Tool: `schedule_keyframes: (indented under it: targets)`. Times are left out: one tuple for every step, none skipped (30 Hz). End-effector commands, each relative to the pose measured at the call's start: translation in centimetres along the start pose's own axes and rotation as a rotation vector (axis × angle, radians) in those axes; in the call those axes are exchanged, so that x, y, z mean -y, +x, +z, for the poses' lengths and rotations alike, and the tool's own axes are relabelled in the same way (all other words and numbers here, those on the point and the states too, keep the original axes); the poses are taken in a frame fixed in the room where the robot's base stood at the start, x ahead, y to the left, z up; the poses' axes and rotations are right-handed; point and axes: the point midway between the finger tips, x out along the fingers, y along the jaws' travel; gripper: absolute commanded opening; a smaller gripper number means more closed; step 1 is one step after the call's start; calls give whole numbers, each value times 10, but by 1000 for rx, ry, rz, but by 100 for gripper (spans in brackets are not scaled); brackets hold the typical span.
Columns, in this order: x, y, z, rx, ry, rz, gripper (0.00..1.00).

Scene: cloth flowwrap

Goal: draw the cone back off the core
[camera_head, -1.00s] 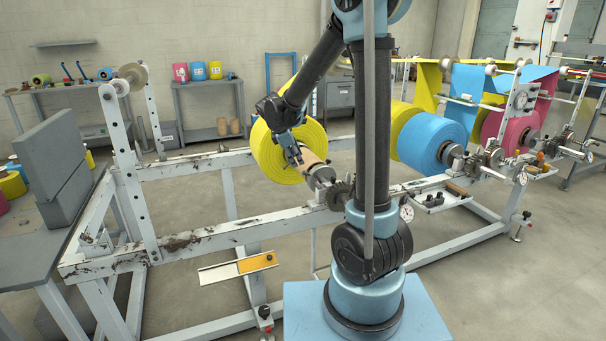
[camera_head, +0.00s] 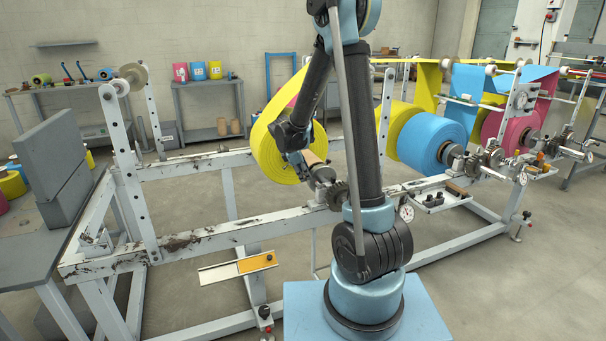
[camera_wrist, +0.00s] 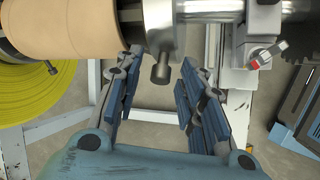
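The cone (camera_wrist: 160,45) is a silver metal collar on the shaft, with a short knob (camera_wrist: 161,70) hanging below it; in the head view it shows beside the roll (camera_head: 322,176). The tan cardboard core (camera_wrist: 70,30) lies to its left in the wrist view. I cannot tell whether the cone touches the core's end. The yellow roll (camera_head: 272,150) surrounds the core. My gripper (camera_wrist: 158,82) is open, its blue-padded fingers apart on either side below the knob, with nothing clearly held. In the head view my arm partly hides the roll.
A toothed wheel (camera_head: 338,195) and a small red-tipped lever (camera_wrist: 266,54) sit right of the cone. The white frame rail (camera_head: 215,232) runs beneath. Blue (camera_head: 432,140) and pink (camera_head: 503,130) rolls stand farther right.

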Motion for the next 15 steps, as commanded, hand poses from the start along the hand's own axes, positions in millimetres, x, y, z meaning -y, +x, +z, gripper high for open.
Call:
schedule_keyframes:
  targets:
    - [0,0,0,0,0,0,36]
    - [0,0,0,0,0,0,36]
    - [0,0,0,0,0,0,36]
    - [0,0,0,0,0,0,34]
    - [0,0,0,0,0,0,27]
    - [0,0,0,0,0,0,18]
    - [0,0,0,0,0,0,11]
    - [0,0,0,0,0,0,4]
    - [0,0,0,0,0,0,0]
    - [0,0,0,0,0,0,0]
    - [0,0,0,0,0,0,0]
    - [0,0,0,0,0,0,0]
    - [0,0,0,0,0,0,0]
    - [0,0,0,0,0,0,0]
    - [1,-1,0,0,0,0,0]
